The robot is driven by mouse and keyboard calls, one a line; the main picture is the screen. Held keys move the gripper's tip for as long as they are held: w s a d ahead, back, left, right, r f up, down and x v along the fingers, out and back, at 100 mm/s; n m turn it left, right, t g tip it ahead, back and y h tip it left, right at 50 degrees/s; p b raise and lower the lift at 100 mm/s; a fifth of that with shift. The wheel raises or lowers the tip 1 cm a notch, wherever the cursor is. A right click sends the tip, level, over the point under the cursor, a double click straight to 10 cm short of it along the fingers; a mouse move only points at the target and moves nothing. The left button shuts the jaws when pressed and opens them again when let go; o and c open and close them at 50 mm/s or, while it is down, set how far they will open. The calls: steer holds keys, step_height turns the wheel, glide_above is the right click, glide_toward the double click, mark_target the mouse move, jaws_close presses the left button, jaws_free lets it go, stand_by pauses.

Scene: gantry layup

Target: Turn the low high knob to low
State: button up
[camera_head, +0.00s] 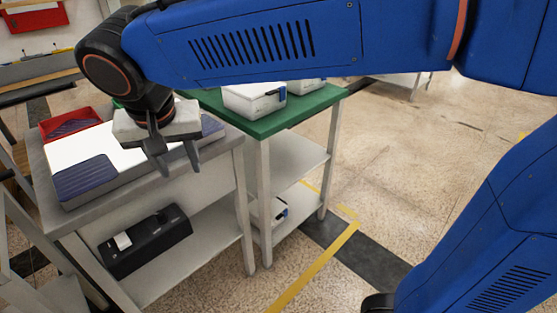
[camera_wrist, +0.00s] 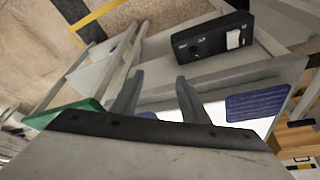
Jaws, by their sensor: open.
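A black box (camera_head: 150,243) with a white label lies on the lower shelf of the grey table. It also shows in the wrist view (camera_wrist: 213,36), with small dark round parts on its face beside the label. I cannot tell which of these is the low high knob or how it is set. My gripper (camera_head: 180,171) is open and empty, fingers pointing down over the front edge of the tabletop, above and apart from the box. In the wrist view both fingers of my gripper (camera_wrist: 160,77) stand apart with nothing between them.
The grey table (camera_head: 70,225) holds a red tray (camera_head: 70,122), a white sheet (camera_head: 85,149) and blue ribbed pads (camera_head: 84,181). A green-topped table (camera_head: 287,119) with white boxes (camera_head: 254,98) stands beside it.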

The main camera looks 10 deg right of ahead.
steer(key=d+f, duration=0.3)
steer(key=d, duration=1.7)
steer(key=shift+w+d+f, duration=0.15)
steer(key=shift+w+d, duration=0.1)
steer(key=shift+d, duration=0.05)
